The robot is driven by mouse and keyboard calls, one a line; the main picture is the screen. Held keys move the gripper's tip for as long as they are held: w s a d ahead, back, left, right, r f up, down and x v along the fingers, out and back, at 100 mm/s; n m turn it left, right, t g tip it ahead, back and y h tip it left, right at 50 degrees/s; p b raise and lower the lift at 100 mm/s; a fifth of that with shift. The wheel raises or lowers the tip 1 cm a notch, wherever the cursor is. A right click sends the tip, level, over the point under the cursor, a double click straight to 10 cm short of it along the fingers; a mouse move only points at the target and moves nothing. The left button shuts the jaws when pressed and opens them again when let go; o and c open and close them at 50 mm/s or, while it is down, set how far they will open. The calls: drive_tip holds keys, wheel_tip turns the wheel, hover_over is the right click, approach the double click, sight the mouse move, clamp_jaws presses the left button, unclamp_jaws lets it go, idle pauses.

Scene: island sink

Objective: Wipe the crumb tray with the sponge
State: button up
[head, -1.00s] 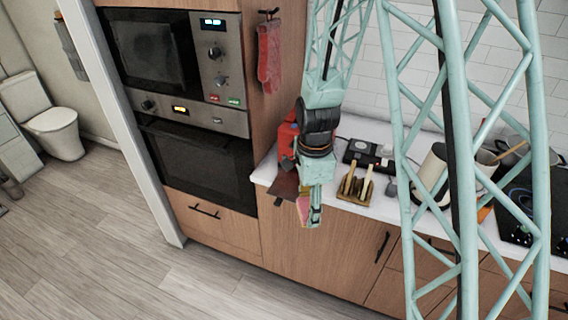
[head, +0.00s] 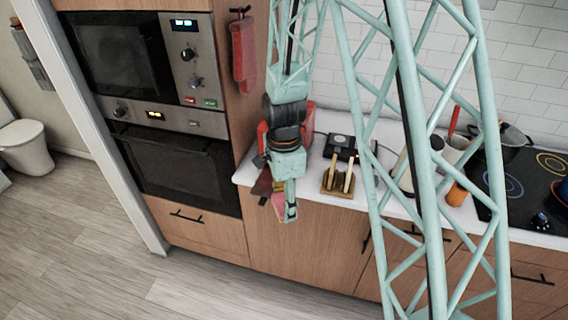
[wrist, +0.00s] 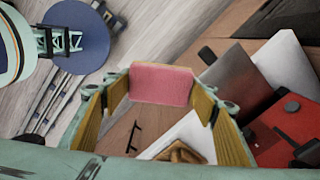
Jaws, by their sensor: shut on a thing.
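My gripper (head: 289,214) hangs at the counter's front edge, fingers pointing down. It is shut on a pink sponge (wrist: 162,84), which spans the two yellow-lined fingers in the wrist view. The sponge also shows in the head view (head: 279,205), partly hidden by the gripper. A flat grey-brown plate that looks like the crumb tray (wrist: 238,76) sticks out from the red toaster (wrist: 294,122) and has a dark end piece. In the head view the tray (head: 263,182) juts over the counter edge behind the gripper. The sponge appears apart from it.
A red mitt (head: 243,55) hangs beside the oven (head: 180,165). Pots and a cooktop (head: 520,185) are at the right. The floor in front is clear.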

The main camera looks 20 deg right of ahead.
drive_tip(key=w+d+r+n+p, duration=0.1)
drive_tip(key=w+d+r+n, duration=0.1)
drive_tip(key=w+n, duration=0.3)
drive_tip(key=w+d+r+n+p, duration=0.1)
drive_tip(key=w+d+r+n, duration=0.1)
drive_tip(key=w+n, duration=0.4)
drive_tip(key=shift+w+r+p, duration=0.25)
drive_tip(key=shift+w+p, duration=0.05)
drive_tip(key=shift+w, duration=0.5)
drive_tip(key=shift+f, duration=0.1)
